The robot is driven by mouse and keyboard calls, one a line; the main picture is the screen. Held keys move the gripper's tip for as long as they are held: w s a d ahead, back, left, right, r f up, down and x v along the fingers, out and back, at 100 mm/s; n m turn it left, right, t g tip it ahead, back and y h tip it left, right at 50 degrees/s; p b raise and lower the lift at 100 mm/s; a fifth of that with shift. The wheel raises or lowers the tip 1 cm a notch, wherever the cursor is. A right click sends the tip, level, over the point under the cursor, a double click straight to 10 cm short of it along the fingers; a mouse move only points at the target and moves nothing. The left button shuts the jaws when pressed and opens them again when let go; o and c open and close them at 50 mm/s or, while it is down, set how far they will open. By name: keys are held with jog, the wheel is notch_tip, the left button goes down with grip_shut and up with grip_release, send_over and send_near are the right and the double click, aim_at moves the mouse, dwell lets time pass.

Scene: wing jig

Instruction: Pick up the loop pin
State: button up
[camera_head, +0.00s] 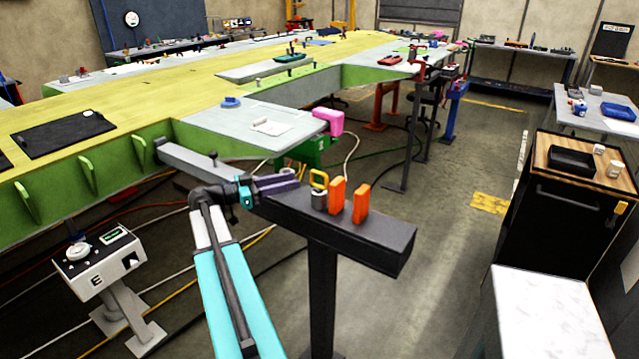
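The loop pin seems to be the yellow loop (319,179) standing upright over a short grey cylinder (319,199) on a dark beam. Whether the grey cylinder is part of it or a holder, I cannot tell. My gripper (296,183) reaches in from the left over the beam, its two purple fingers pointing right toward the loop. The fingers look apart, with nothing seen between them. Their tips are just left of the loop and appear short of it.
Two orange upright blocks (361,204) stand right of the loop pin on the dark beam (385,240). Behind is the long yellow and green wing (160,85) with a pink block (328,121) at its edge. Open floor lies to the right, before a black cabinet (570,200).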

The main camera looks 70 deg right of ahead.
aim_at(311, 175)
jog(key=shift+p+x, duration=0.35)
jog(key=shift+x, duration=1.25)
jog(key=shift+s+d, duration=0.1)
jog(key=shift+p+x, duration=1.5)
jog(key=shift+x, duration=0.6)
jog(key=shift+s+d+f, duration=0.2)
jog(key=shift+d, duration=0.15)
grip_shut()
